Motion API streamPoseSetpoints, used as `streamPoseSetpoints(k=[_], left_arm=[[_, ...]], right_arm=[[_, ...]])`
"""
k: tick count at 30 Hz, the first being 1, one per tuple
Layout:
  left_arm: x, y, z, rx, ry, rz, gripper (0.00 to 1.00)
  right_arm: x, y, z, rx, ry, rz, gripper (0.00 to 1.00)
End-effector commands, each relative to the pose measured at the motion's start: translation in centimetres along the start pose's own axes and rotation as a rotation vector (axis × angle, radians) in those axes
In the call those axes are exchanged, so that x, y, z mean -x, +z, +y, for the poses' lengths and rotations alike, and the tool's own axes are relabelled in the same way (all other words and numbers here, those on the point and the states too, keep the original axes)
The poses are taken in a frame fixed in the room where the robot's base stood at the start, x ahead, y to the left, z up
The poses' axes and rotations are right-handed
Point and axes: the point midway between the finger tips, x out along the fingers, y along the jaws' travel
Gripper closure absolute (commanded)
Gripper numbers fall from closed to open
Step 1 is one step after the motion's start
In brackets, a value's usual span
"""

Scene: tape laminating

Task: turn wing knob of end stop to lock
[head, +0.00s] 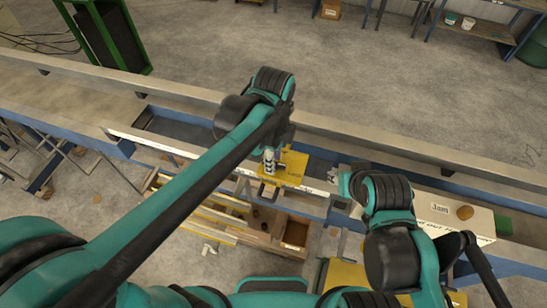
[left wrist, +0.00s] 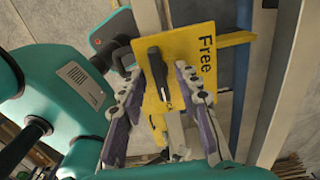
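The end stop is a yellow plate marked "Free" (left wrist: 205,55) with a black wing knob (left wrist: 155,68) on its face in the left wrist view. In the head view the yellow end stop (head: 293,166) sits on the long rail, partly hidden by my left arm. My left gripper (left wrist: 158,82) is open, with its two purple-padded fingers apart on either side of the knob; I cannot tell whether they touch it. It shows in the head view (head: 269,160) over the plate. My right gripper (head: 341,182) is right of the end stop, its fingers mostly hidden.
The long metal rail and bench (head: 180,147) run across the scene. A white box marked "Jam" (head: 448,222) stands at the right, beside my right arm. Wooden crates (head: 293,234) lie below the rail. The floor behind is mostly clear.

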Motion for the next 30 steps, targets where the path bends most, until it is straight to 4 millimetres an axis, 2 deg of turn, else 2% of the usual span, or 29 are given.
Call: streamPoseSetpoints(k=[5, 8, 15, 21, 25, 30], left_arm=[[0.4, 0.0, 0.0, 0.0, 0.0, 0.0, 0.67], [1.7, 0.0, 0.0, 0.001, 0.0, 0.0, 0.67], [6.9, 0.0, 0.0, 0.0, 0.0, 0.0, 0.67], [10.4, 0.0, -0.1, 0.0, 0.0, 0.0, 0.67], [11.6, 0.0, 0.0, 0.0, 0.0, 0.0, 0.67], [12.0, 0.0, 0.0, 0.0, 0.0, 0.0, 0.67]], right_arm=[[0.0, 0.0, 0.0, 0.0, 0.0, 0.0, 0.6], [0.0, 0.0, 0.0, 0.0, 0.0, 0.0, 0.6], [0.0, 0.0, 0.0, 0.0, 0.0, 0.0, 0.6], [0.0, 0.0, 0.0, 0.0, 0.0, 0.0, 0.6], [0.0, 0.0, 0.0, 0.0, 0.0, 0.0, 0.6], [0.0, 0.0, 0.0, 0.0, 0.0, 0.0, 0.6]])
